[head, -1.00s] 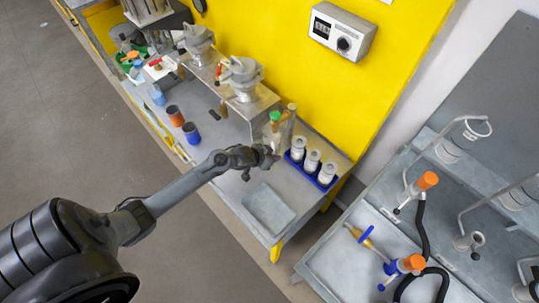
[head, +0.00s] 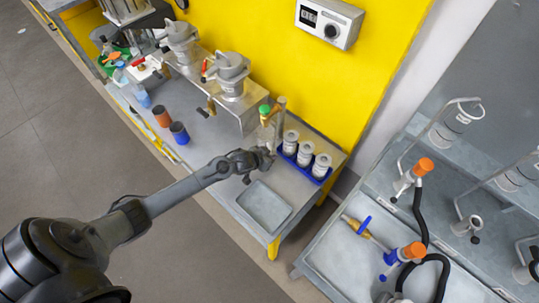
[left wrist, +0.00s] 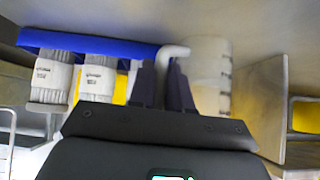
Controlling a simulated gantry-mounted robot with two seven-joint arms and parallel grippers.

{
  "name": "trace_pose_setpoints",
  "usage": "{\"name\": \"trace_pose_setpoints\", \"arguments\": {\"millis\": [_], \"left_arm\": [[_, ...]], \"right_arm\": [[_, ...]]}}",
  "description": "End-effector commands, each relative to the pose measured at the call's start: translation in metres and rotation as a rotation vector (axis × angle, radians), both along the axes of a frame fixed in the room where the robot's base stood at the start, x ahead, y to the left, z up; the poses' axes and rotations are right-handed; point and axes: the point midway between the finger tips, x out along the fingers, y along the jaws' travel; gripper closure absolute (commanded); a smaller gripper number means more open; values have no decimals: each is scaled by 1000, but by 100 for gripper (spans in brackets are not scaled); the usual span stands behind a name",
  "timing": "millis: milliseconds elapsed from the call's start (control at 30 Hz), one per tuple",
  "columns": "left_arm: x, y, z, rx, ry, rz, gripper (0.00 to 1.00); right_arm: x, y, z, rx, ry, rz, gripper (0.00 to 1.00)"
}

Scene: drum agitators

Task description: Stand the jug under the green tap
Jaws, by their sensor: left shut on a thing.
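My left gripper (head: 262,158) is shut on the hooked handle of a pale translucent jug (left wrist: 212,70); its fingers sit around the handle in the left wrist view (left wrist: 163,88). The jug looks upright, with dark marks up its side. In the head view the jug is mostly hidden behind my gripper and hard to make out. The green tap (head: 264,109) stands at the right end of the metal bench unit, just beyond my gripper. I cannot tell whether the jug is directly under it or touching the bench. My right gripper is not in view.
A blue rack (head: 318,172) of white lidded jars stands just right of my gripper, and also shows in the left wrist view (left wrist: 95,43). A shallow grey tray (head: 264,206) lies in front. Orange and blue cups (head: 180,133) stand left. A sink bench with orange taps is at right.

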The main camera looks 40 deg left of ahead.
Motion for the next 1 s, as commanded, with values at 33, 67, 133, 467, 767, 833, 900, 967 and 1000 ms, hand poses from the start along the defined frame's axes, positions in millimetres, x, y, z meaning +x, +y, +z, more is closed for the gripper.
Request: {"name": "trace_pose_setpoints", "arguments": {"millis": [33,67,133,467,767,833,900,967,1000], "left_arm": [[0,0,1,0,-1,0,100],[0,0,1,0,-1,0,100],[0,0,0,0,-1,0,100],[0,0,-2,0,0,0,56],[0,0,0,0,0,0,56],[-3,0,3,1,1,-1,56],[-7,0,8,0,1,0,56],[-13,0,13,-1,1,-1,56],[-17,0,18,-1,0,-2,56]], "right_arm": [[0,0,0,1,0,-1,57],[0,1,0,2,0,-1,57],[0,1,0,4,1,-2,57],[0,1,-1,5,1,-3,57],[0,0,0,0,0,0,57],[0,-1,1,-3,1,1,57],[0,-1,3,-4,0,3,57],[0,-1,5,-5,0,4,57],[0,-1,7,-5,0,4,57]]}}
